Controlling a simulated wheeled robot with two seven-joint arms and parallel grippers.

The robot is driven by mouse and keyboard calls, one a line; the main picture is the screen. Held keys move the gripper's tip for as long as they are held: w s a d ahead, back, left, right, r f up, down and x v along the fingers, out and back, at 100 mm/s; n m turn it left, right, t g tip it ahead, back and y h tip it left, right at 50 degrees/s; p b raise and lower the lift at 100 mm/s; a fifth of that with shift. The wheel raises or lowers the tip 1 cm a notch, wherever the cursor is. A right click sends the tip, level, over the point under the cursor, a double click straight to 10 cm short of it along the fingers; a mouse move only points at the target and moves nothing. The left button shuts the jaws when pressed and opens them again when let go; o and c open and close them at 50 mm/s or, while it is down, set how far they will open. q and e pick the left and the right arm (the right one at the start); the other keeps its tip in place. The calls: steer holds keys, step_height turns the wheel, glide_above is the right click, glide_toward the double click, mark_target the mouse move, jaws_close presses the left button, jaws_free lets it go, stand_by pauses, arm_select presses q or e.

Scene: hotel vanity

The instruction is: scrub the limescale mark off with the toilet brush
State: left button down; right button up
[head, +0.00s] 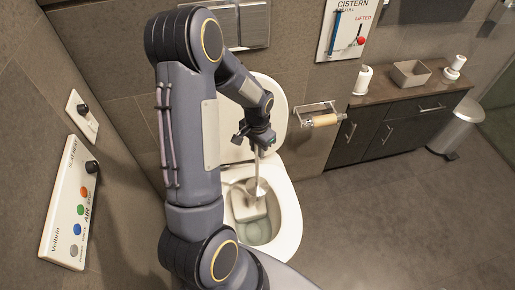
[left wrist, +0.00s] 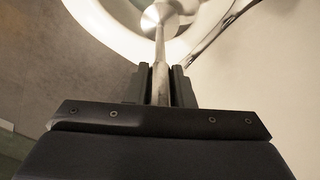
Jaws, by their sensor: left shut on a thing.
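My left gripper (head: 259,142) is shut on the handle of the toilet brush (head: 257,186). The brush hangs down over the open toilet bowl (head: 292,222), with its metal disc inside the rim outline. In the left wrist view the brush handle (left wrist: 160,65) runs between the two fingers (left wrist: 161,85) towards the round disc and the white bowl. The bristles are mostly hidden below the disc, and I cannot tell whether they touch the bowl. I cannot make out the limescale mark clearly. My right gripper is not in view.
The raised toilet lid (head: 277,97) stands behind the brush. A paper roll holder (head: 322,119) is on the wall to the right. A button panel (head: 70,205) is on the left wall. A dark cabinet (head: 390,133) and a bin (head: 458,125) stand at the right. The floor there is clear.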

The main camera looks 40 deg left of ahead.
arm_select(q)
steer(key=shift+r, duration=0.7)
steer(key=shift+p, duration=0.3)
